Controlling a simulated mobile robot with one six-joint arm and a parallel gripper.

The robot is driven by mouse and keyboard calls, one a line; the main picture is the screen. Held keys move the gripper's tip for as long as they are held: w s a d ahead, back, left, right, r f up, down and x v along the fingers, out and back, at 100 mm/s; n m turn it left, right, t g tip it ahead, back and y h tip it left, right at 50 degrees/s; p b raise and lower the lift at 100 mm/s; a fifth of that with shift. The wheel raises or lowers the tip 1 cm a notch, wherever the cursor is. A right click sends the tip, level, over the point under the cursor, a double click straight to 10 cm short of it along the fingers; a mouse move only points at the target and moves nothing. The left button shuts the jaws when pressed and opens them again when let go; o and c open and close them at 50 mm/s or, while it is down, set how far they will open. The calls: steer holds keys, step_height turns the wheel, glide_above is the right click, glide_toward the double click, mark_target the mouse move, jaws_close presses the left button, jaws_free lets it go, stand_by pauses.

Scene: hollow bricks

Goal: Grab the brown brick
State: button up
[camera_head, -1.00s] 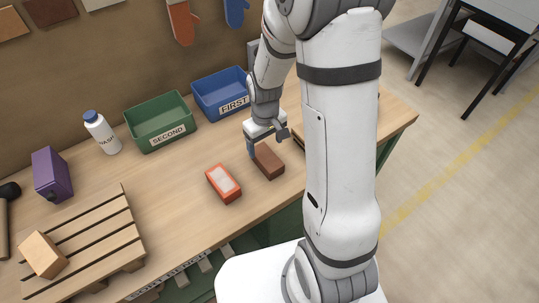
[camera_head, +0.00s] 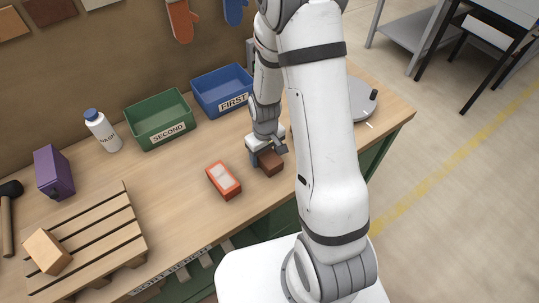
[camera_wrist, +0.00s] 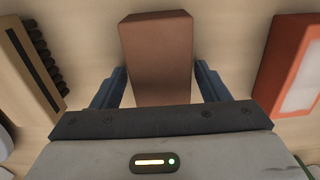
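The brown brick (camera_head: 271,163) lies on the wooden table, right of the orange-red brick with a pale top. My gripper (camera_head: 266,157) is down over it, with fingers on either side. In the wrist view the brown brick (camera_wrist: 157,55) stands between the two blue fingers of my gripper (camera_wrist: 158,85). The fingers are apart, with a narrow gap seen between each finger and the brick's sides. Part of the brick is hidden by the gripper body.
The orange-red brick (camera_head: 223,180) lies close by on the left. A green bin (camera_head: 168,139) and a blue bin (camera_head: 232,108) stand at the back. A pallet (camera_head: 100,241) with a tan brick (camera_head: 47,251), a white bottle (camera_head: 102,130) and a purple box (camera_head: 53,172) are further left.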

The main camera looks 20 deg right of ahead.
steer(key=c, duration=1.2)
